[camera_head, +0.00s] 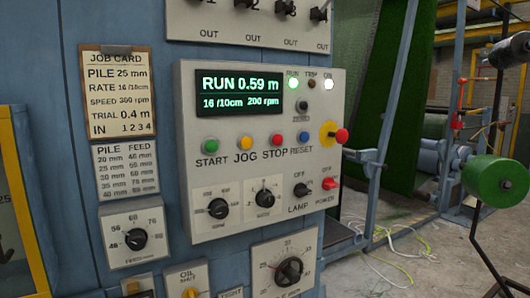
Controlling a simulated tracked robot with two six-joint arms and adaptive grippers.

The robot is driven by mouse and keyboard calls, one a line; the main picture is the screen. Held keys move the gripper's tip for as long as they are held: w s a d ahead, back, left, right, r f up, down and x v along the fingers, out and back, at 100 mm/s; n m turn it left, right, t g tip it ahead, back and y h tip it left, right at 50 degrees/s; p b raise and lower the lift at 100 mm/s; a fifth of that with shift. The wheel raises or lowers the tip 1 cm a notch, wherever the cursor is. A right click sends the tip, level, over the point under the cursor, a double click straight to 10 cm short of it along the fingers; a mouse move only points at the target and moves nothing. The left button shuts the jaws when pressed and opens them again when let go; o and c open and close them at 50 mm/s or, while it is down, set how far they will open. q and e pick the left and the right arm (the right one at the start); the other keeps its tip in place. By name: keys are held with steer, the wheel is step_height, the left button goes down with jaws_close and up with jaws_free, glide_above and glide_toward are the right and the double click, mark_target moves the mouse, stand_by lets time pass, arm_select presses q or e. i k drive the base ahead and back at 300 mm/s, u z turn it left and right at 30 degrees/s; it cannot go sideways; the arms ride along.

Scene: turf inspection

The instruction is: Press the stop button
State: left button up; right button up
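The stop button is a small red round button (277,140) above the word STOP on the light grey control panel (255,165). To its left are the yellow JOG button (245,143) and the green START button (211,146); to its right is the blue RESET button (303,136). The display (238,92) reads RUN 0.59 m, 16/10cm, 200 rpm. The green RUN lamp (293,83) is lit, the TRIP lamp is dark and the white ON lamp (328,84) is lit. Neither gripper is in view.
A red mushroom button (341,136) on a yellow base sticks out at the panel's right edge. Rotary knobs and a red POWER switch (329,184) sit below. A job card (117,92) hangs left. A green spool (495,181) stands at right. Cables lie on the floor.

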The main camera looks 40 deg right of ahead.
mark_target(277, 139)
steer(key=u, duration=1.95)
steer(key=i, duration=0.1)
steer(key=z, duration=3.1)
